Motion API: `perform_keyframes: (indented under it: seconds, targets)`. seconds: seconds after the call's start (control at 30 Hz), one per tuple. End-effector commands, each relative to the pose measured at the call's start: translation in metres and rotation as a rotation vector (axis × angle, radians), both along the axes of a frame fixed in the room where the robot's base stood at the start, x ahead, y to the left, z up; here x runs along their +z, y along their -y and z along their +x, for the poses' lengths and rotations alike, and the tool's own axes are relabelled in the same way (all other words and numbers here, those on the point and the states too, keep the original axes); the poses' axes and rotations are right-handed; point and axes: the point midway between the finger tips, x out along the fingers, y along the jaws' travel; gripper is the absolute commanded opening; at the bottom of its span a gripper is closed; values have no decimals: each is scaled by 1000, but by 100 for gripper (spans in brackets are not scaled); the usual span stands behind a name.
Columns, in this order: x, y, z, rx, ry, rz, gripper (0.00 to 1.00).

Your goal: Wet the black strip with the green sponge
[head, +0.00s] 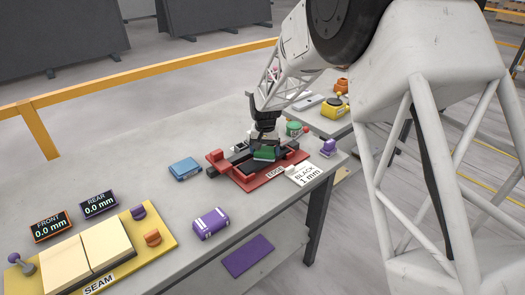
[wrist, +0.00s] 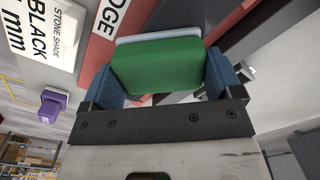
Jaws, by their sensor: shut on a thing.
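My gripper (head: 265,143) is shut on the green sponge (head: 264,154), pointing down over the red fixture (head: 279,181) marked EDGE. In the wrist view the green sponge (wrist: 158,65) sits between the two blue fingers of my gripper (wrist: 160,80), with a pale layer along its far side. The black strip (head: 243,166) lies in the red fixture, partly hidden by the sponge and gripper. The sponge is over or at the strip; I cannot tell whether they touch.
A white card (head: 304,173) reading BLACK 1 mm lies at the fixture's right. A blue block (head: 185,168) and a purple block (head: 210,223) are to its left. A yellow SEAM board (head: 160,240) with pale slabs is front left.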

Motion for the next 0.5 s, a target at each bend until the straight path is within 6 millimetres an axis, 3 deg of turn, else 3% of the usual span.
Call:
perform_keyframes:
  seconds: [0.5]
  targets:
    - [-2, 5, 4, -1, -2, -1, 59]
